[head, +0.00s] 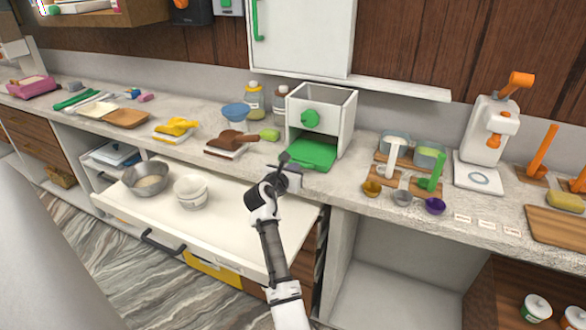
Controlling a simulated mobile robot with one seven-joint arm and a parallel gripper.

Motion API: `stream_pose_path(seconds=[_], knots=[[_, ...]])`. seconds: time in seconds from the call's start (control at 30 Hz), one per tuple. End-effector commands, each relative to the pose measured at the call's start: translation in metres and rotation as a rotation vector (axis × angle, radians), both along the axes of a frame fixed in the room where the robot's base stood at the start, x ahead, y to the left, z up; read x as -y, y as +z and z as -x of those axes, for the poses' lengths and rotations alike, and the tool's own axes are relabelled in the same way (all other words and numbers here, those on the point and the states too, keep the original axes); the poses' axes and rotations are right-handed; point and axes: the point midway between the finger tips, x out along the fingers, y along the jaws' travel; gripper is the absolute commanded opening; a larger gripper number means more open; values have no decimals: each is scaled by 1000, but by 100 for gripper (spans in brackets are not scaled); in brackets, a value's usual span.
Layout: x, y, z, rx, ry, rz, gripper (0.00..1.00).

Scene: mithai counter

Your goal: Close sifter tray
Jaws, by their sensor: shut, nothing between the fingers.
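The sifter (324,115) is a white open-topped box with a green knob on its front, standing on the counter near the middle of the head view. Its green tray (313,153) sticks out of the lower front opening toward me. My gripper (285,159) is shut and empty, just left of the tray's front edge. I cannot tell whether it touches the tray. My arm comes up from below and hides a little of the counter edge there.
A white drawer (225,220) stands pulled out below the counter, holding a metal bowl (148,177) and white bowls (190,190). A brown scoop on a board (226,150) lies left of the sifter. Containers (429,155), small cups and a white press (490,135) stand to the right.

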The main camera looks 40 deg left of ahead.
Motion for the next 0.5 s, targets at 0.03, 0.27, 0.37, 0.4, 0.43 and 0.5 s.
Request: stream_pose_path(seconds=[0.03, 0.27, 0.37, 0.4, 0.43, 0.5], knots=[[0, 0, 0, 0, 0, 0, 0], [-5, 1, -19, 2, -1, 2, 0], [-10, 1, -39, 1, 0, 3, 0], [-11, 0, -47, 2, -1, 2, 0], [-13, -1, -52, 1, -2, 2, 0], [-16, -1, -62, 2, 1, 3, 0]])
